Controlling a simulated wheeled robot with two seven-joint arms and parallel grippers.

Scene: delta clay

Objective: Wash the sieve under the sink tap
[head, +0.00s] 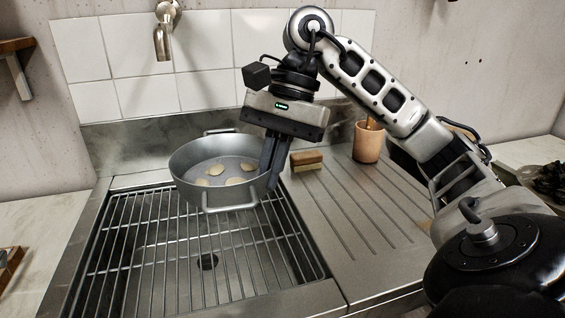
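The sieve (190,188) is a round grey metal pan with a loop handle at its front and another at its back. Several pale tan patches lie on its inside floor. It is over the back part of the sink (95,262), below and a little right of the tap (163,42). The tap's spout points down, and no water shows. My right gripper (270,178) points down at the sieve's right rim, its fingers close together around the wall. The fingers hide part of that rim. My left gripper is out of view.
A wire grate (150,262) covers the sink basin, with a dark drain (207,261) under it. A wooden brush (306,158) lies on the ribbed drainboard (345,225), near a terracotta-coloured cup (368,143). A tiled splashback (205,92) stands behind.

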